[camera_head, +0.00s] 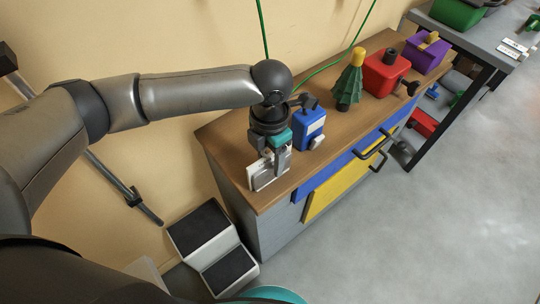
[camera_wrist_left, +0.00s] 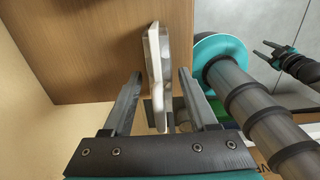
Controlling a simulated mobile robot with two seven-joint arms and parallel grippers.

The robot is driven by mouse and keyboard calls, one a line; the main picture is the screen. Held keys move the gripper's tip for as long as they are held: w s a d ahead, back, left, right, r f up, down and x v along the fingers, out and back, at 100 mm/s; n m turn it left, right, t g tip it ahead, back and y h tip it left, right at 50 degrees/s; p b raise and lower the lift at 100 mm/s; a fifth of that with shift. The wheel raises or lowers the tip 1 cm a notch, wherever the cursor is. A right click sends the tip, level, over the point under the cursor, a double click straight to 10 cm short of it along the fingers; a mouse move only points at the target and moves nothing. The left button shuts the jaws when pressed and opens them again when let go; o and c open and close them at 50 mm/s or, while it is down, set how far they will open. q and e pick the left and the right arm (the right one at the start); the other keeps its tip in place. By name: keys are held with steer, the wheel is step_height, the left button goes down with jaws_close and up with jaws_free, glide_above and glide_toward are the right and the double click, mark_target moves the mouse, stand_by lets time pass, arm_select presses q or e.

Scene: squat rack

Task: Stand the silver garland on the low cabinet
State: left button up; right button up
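A pale, silver-white flat object (camera_head: 262,180), which appears to be the silver garland, is at the near left corner of the low cabinet's wooden top (camera_head: 330,136). In the left wrist view the garland (camera_wrist_left: 155,65) is upright, seen edge-on. My left gripper (camera_head: 270,163) points down over it. In the wrist view its fingers (camera_wrist_left: 158,95) stand apart on either side, with gaps visible. The garland's lower edge is partly hidden, so contact with the top is unclear. My right gripper (camera_wrist_left: 265,50) shows in the wrist view, small, with fingers apart.
A blue box (camera_head: 310,124) stands close beside my left gripper. A small green tree (camera_head: 350,82), a red box (camera_head: 385,72) and a purple box (camera_head: 428,52) stand farther along the top. A black-and-white step (camera_head: 213,246) sits by the cabinet's left end.

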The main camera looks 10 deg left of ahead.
arm_select(q)
steer(key=shift+o, duration=0.8)
step_height(320, 180, up, 12)
steer(key=p, duration=0.2)
steer(key=shift+r+p, duration=0.2)
steer(key=shift+p, duration=0.15)
